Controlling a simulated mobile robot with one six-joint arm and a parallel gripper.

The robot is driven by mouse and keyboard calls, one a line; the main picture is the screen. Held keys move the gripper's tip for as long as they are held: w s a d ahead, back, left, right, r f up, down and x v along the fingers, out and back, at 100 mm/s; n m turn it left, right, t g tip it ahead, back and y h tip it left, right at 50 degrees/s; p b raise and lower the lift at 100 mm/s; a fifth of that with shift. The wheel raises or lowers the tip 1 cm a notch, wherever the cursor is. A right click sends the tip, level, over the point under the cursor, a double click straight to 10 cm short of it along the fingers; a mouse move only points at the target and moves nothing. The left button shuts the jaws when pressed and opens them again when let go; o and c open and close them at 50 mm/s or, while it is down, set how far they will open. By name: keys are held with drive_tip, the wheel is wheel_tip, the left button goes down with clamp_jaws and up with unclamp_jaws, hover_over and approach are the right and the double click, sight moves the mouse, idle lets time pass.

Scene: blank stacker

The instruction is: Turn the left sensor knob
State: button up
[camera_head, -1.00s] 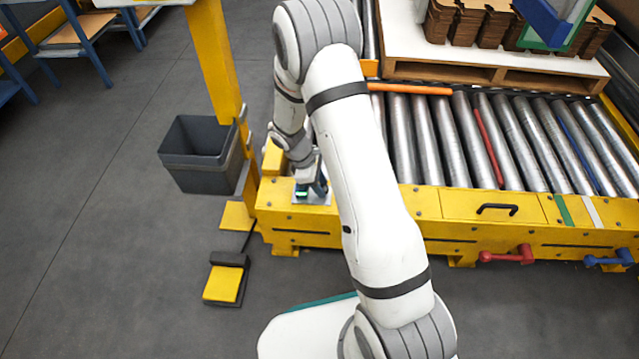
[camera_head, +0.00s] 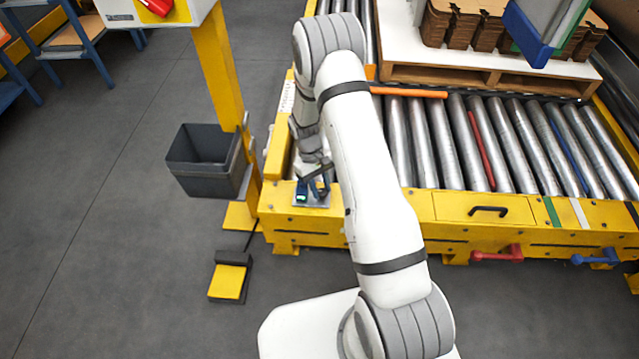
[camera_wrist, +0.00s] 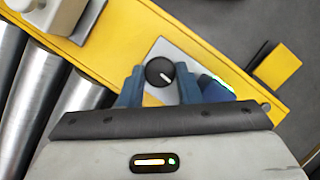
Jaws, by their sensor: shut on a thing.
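The sensor knob (camera_wrist: 160,71) is round and black with a white pointer line, on a light plate (camera_wrist: 160,47) on the yellow conveyor frame. In the wrist view the pointer slants down to the right. My gripper (camera_wrist: 160,80) has its blue fingers on both sides of the knob, shut on it. In the head view my gripper (camera_head: 318,186) is at the left end of the yellow frame, and the knob is hidden there. A small lit display (camera_head: 302,197) sits beside it; it also shows at the right finger in the wrist view (camera_wrist: 216,86).
Metal rollers (camera_head: 470,140) lie to the right, with a red handle (camera_head: 497,254) and a blue handle (camera_head: 597,258) on the front. A grey bin (camera_head: 205,160) hangs by the yellow post (camera_head: 217,75). A yellow pedal (camera_head: 228,280) is on the floor.

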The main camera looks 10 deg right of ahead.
drive_tip(key=m+y, duration=0.1)
drive_tip(key=m, duration=0.1)
drive_tip(key=m+p, duration=0.1)
drive_tip(key=m, duration=0.1)
drive_tip(key=shift+w+d+r+m+y+p, duration=0.1)
drive_tip(key=shift+d+r+m+y+p, duration=0.1)
drive_tip(key=shift+m+y+p, duration=0.15)
drive_tip(key=m, duration=0.2)
drive_tip(key=m+y+p, duration=0.1)
drive_tip(key=shift+d+f+m+y, duration=0.1)
drive_tip(key=shift+d+m+y, duration=0.05)
drive_tip(key=shift+m+y, duration=0.15)
drive_tip(key=m+t+y+p, duration=0.1)
drive_tip(key=m, duration=0.3)
drive_tip(key=shift+d+m, duration=0.1)
drive_tip(key=shift+m, duration=0.15)
drive_tip(key=shift+s+m+t+y, duration=0.1)
drive_tip(key=shift+m+t+y, duration=0.2)
drive_tip(key=shift+m, duration=0.65)
drive_tip(key=shift+s+m+t+y, duration=0.1)
drive_tip(key=shift+m+t+y, duration=0.2)
drive_tip(key=shift+m, duration=0.65)
drive_tip(key=o, duration=0.9)
drive_tip(key=shift+f, duration=0.1)
drive_tip(key=shift+o, duration=0.2)
drive_tip(key=p+v, duration=0.2)
drive_tip(key=v, duration=0.6)
drive_tip(key=shift+p, duration=0.35)
